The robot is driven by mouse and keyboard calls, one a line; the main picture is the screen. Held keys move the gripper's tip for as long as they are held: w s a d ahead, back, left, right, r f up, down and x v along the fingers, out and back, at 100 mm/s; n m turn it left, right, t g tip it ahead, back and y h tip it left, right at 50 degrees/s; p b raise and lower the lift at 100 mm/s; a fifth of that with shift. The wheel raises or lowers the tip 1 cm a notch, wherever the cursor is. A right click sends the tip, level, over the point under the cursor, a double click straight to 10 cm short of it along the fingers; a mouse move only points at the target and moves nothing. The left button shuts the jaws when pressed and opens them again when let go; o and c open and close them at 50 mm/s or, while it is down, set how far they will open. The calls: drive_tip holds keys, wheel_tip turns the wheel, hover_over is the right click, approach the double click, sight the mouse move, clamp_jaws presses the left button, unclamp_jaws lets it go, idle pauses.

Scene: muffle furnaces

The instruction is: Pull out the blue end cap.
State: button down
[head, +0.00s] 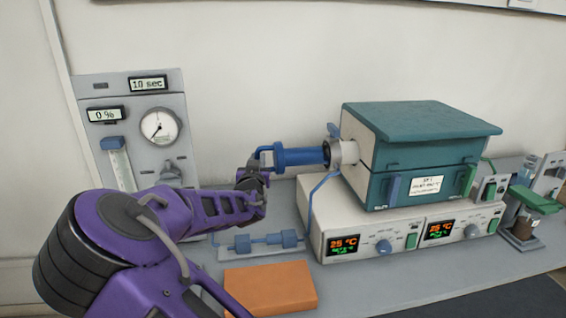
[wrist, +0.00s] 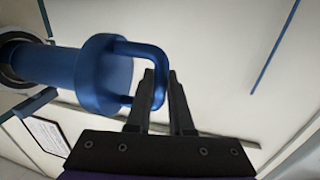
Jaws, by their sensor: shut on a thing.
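The blue end cap (head: 300,156) is a blue cylinder with a flange and a U-shaped handle. It lies level, in line with the pale round tube mouth (head: 345,152) on the furnace's left side. In the wrist view the end cap (wrist: 62,77) reaches to the pale ring (wrist: 14,52) at the left. How much of it sits inside the tube is hidden. My gripper (head: 257,164) is at the handle, left of the cap. In the wrist view my gripper (wrist: 162,84) has its dark fingers close together, shut on the handle (wrist: 146,49).
The teal furnace (head: 428,150) stands on a white control base (head: 375,243) with lit displays. A gauge panel (head: 135,135) stands behind my arm at the left. An orange block (head: 269,289) and a blue fitting on a thin blue line (head: 265,240) lie below on the bench.

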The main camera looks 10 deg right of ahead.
drive_tip(key=a, duration=1.1)
drive_tip(key=c, duration=0.8)
unclamp_jaws()
drive_tip(key=shift+c, duration=0.2)
drive_tip(key=shift+o, duration=0.2)
drive_tip(key=s+a+p, duration=0.1)
drive_tip(key=s, duration=0.7)
drive_tip(key=s+a, duration=0.2)
drive_tip(key=s, duration=0.7)
drive_tip(key=shift+a+p, duration=0.25)
drive_tip(key=shift+p, duration=0.15)
